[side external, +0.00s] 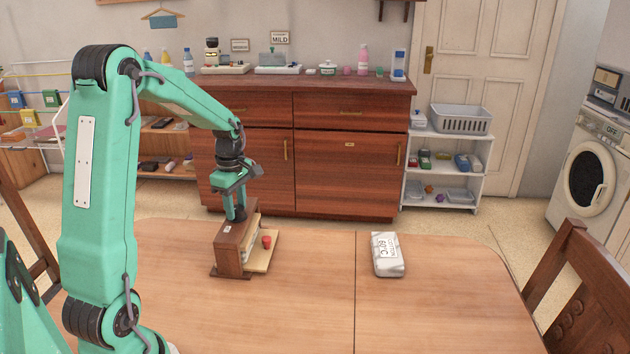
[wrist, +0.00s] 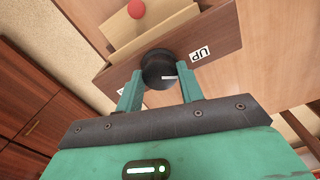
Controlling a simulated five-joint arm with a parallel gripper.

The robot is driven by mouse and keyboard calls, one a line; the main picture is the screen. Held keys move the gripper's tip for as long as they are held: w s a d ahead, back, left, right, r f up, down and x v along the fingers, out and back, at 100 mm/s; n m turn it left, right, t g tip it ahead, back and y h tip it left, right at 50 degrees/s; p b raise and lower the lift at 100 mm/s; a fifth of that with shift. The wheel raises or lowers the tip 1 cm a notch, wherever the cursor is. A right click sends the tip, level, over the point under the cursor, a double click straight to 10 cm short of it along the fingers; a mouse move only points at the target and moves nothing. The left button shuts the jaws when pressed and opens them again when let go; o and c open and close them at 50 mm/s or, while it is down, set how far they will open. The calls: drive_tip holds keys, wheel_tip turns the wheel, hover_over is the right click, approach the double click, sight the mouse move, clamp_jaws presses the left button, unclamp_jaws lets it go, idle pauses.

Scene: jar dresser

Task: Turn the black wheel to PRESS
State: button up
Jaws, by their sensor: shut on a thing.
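My gripper (wrist: 161,78) is shut on the wheel, one finger on each side. A label reading UP (wrist: 201,54), upside down, is to the right of the wheel. No PRESS label is readable; the left finger covers part of that side.
A cream board with a red knob (side external: 266,242) sticks out of the box. A white packet marked COTTON 60°C (side external: 387,255) lies to the right on the table (side external: 310,300). The table between them is clear. A dresser (side external: 345,150) stands behind.

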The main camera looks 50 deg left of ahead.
drive_tip(key=m, duration=1.3)
drive_tip(key=shift+r+m, duration=0.1)
drive_tip(key=shift+m, duration=0.2)
drive_tip(key=m, duration=1.4)
drive_tip(key=o, duration=1)
